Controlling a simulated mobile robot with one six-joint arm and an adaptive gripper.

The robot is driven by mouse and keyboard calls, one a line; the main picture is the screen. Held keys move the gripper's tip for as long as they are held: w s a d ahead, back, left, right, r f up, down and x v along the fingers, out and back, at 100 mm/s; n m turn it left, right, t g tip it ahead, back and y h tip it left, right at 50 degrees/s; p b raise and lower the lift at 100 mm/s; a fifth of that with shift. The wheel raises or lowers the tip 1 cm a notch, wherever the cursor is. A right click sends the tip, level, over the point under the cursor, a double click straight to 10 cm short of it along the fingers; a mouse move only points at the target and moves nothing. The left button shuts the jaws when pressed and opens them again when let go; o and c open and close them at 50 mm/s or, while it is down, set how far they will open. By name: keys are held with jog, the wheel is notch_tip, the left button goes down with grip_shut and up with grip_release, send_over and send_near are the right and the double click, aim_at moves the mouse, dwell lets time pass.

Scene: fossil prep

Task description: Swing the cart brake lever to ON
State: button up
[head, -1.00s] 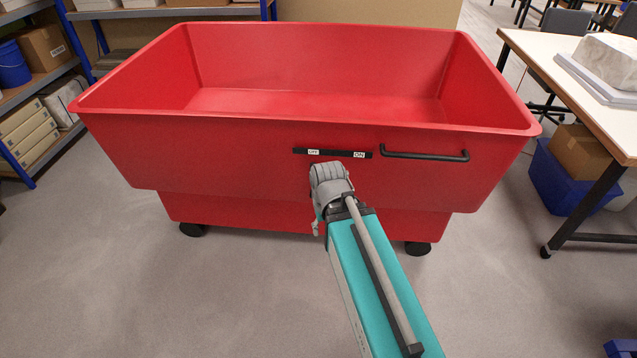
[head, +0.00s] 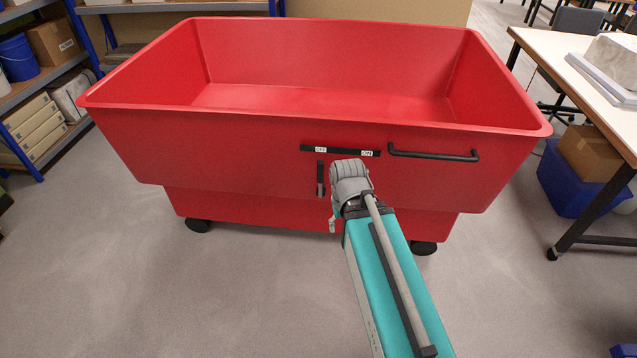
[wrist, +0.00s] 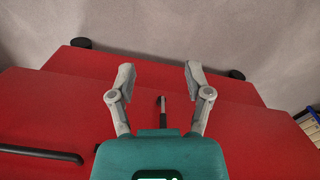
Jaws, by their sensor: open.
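The brake lever (head: 320,178) is a short dark bar with a grey section on the front wall of the red cart (head: 230,155). It hangs nearly straight down below the OFF end of a black label strip (head: 343,151); ON is at the strip's right end. My gripper (wrist: 158,76) is open and empty. In the wrist view, the lever (wrist: 163,112) lies in the gap between its two spread fingers, apparently touching neither.
A black handle bar (head: 433,154) sticks out of the cart wall right of the strip; the wrist view also shows it (wrist: 42,153). A worktable (head: 600,105) stands at the right, with a blue bin (head: 565,185) under it. The floor before the cart is clear.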

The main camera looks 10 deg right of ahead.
jog(key=shift+w+f, duration=0.1)
jog(key=shift+f, duration=0.05)
jog(key=c, duration=0.4)
jog(key=shift+w+d+f+b, duration=0.1)
jog(key=shift+w+f+b, duration=0.35)
jog(key=shift+b, duration=0.15)
grip_shut()
jog(key=w+a+f+n+t+h+b, duration=0.1)
jog(key=w+f+n+t+h+b, duration=0.1)
jog(key=w+f+h+b, duration=0.55)
jog(key=w+f+n+t+h+b, duration=0.15)
jog(key=w+f+b, duration=0.25)
jog(key=w+b, duration=0.6)
jog(key=w+a+f+n+t+h+b, duration=0.1)
jog(key=w+a+n+t+h+b, duration=0.1)
jog(key=w+a+t+b, duration=0.2)
jog(key=w+a+f+n+t+h+b, duration=0.1)
jog(key=w+a+n+t+h+b, duration=0.1)
jog(key=w+a+b, duration=0.7)
jog(key=shift+a+f+t+h+b, duration=0.25)
jog(key=shift+a+t+h+b, duration=0.25)
jog(key=shift+t+b, duration=0.5)
